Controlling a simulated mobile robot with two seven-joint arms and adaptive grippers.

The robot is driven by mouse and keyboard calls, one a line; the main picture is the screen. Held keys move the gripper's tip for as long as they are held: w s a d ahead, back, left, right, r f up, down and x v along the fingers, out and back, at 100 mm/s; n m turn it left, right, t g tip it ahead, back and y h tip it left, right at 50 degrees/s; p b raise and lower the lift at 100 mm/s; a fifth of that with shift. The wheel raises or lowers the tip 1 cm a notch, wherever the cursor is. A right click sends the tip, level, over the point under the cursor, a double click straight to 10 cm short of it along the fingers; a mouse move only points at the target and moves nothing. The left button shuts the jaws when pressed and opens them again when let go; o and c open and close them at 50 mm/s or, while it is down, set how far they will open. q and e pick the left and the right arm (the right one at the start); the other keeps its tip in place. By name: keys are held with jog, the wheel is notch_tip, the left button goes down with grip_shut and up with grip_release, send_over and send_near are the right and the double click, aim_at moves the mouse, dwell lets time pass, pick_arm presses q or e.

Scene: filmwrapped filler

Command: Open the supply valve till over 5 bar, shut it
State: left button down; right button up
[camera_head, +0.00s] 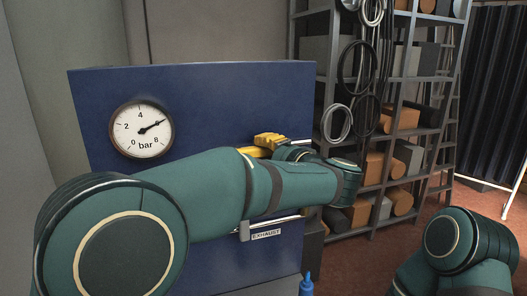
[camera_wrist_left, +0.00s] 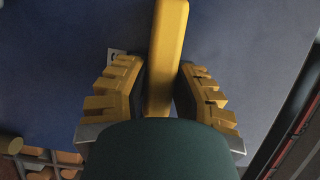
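The pressure gauge (camera_head: 143,130) on the blue panel (camera_head: 215,95) has a white dial marked in bar. Its needle points to the upper right, close to 6. My left arm reaches across the panel, and my left gripper (camera_head: 268,140) shows its yellow fingers behind the forearm. In the left wrist view, the yellow valve lever (camera_wrist_left: 166,60) stands between the fingers of that gripper (camera_wrist_left: 162,85), whose dark pads appear to touch both sides. The valve body is hidden by my arm. My right arm shows at the lower right, its gripper out of view.
An EXHAUST label (camera_head: 266,234) sits low on the panel, below my left forearm. A blue-tipped object (camera_head: 306,286) stands at the bottom edge. A shelf rack (camera_head: 405,110) with boxes, rolls and hanging cables stands behind to the right. Red-brown floor is open at the right.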

aim_at(236, 133)
jog(key=shift+f, duration=0.15)
